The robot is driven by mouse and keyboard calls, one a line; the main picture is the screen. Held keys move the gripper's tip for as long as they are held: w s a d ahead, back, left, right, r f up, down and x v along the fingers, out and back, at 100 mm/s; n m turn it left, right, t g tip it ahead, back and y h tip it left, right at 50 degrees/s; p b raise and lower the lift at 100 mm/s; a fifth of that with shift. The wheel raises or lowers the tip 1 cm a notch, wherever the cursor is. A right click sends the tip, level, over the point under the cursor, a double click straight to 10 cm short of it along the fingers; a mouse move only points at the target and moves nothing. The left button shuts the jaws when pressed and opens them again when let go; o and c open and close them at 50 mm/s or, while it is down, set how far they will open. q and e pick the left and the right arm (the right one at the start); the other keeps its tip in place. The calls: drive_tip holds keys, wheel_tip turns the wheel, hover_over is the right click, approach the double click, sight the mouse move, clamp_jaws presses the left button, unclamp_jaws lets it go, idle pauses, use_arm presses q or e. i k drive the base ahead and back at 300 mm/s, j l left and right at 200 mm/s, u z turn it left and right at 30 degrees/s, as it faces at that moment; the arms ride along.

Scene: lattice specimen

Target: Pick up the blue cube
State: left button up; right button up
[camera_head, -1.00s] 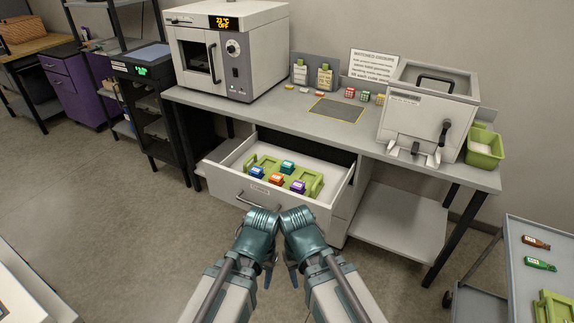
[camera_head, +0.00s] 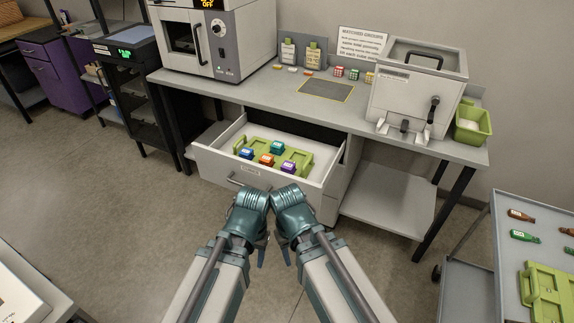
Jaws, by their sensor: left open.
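My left gripper (camera_head: 262,255) is open and empty, in front of the drawer and below the cubes in the picture. My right gripper (camera_head: 284,252) is close beside it; its jaws are too small and dark to read.
The drawer hangs open under a grey bench (camera_head: 270,93) with an oven (camera_head: 210,40) and a lidded machine (camera_head: 412,90) on top. A cart (camera_head: 510,262) with bottles and a green tray (camera_head: 546,290) stands at right. Floor at left is clear.

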sight(246, 153)
drive_tip(key=z, duration=2.45)
drive_tip(key=u, duration=2.65)
drive_tip(key=i+l+z, duration=0.15)
drive_tip(key=i+l, duration=0.15)
drive_tip(key=i, duration=0.1)
